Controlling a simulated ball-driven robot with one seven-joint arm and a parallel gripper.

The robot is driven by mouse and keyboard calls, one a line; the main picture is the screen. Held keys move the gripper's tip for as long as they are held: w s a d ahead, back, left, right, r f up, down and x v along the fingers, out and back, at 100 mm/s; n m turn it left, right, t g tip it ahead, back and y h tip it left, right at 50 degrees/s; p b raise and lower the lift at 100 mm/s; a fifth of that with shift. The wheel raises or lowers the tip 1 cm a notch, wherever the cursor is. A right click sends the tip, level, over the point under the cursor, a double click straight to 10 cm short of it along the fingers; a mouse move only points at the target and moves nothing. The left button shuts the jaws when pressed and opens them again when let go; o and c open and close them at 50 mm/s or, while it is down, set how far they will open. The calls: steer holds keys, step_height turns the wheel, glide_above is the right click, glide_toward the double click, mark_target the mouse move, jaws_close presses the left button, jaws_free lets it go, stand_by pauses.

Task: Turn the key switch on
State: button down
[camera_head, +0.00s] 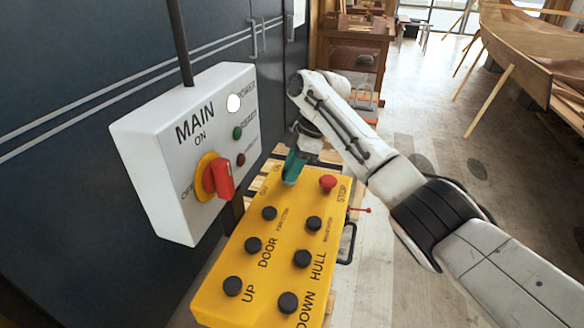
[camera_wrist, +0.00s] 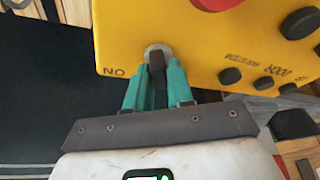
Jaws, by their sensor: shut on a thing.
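The key switch (camera_wrist: 157,50) sits near the edge of the yellow control box (camera_head: 285,230). It has a round silver collar and a dark key grip that stands out between my fingers. My gripper (camera_wrist: 155,88) has teal fingers on both sides of the key grip, shut on it. In the wrist view an "ON" label reads upside down, left of the collar. In the head view my gripper (camera_head: 293,166) is at the box's far end, and its fingers hide most of the key. The small labels beside it there are hard to read.
A red stop button (camera_head: 328,182) is close to the right of my gripper. Several black buttons cover the yellow box. A white MAIN box (camera_head: 165,150) with a red rotary handle (camera_head: 219,177) stands to the left. Open floor and a wooden hull (camera_head: 530,45) lie beyond.

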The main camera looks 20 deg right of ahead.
steer(key=shift+r+m+p, duration=0.15)
steer(key=shift+m+p, duration=0.15)
steer(key=shift+p, duration=0.15)
steer(key=shift+m+t+p, duration=0.4)
steer(key=shift+m+p, duration=0.1)
steer(key=shift+p, duration=0.2)
steer(key=m+p, duration=0.1)
steer(key=m+t+p, duration=0.1)
steer(key=m+p, duration=0.1)
steer(key=shift+s+a+r+h+p, duration=0.1)
steer(key=shift+s+r+h+p, duration=0.05)
steer(key=shift+h+p, duration=0.15)
steer(key=m+t+h+p, duration=0.1)
steer(key=m+p, duration=0.1)
steer(key=m, duration=0.2)
steer(key=shift+p, duration=0.4)
steer(key=shift+a+m+t+h+p, duration=0.1)
steer(key=shift+m+t+h+p, duration=0.4)
steer(key=shift+m+p, duration=0.75)
steer(key=shift+m+b, duration=0.3)
steer(key=shift+m, duration=0.25)
steer(key=c, duration=1.1)
jaws_free()
steer(key=shift+f, duration=0.25)
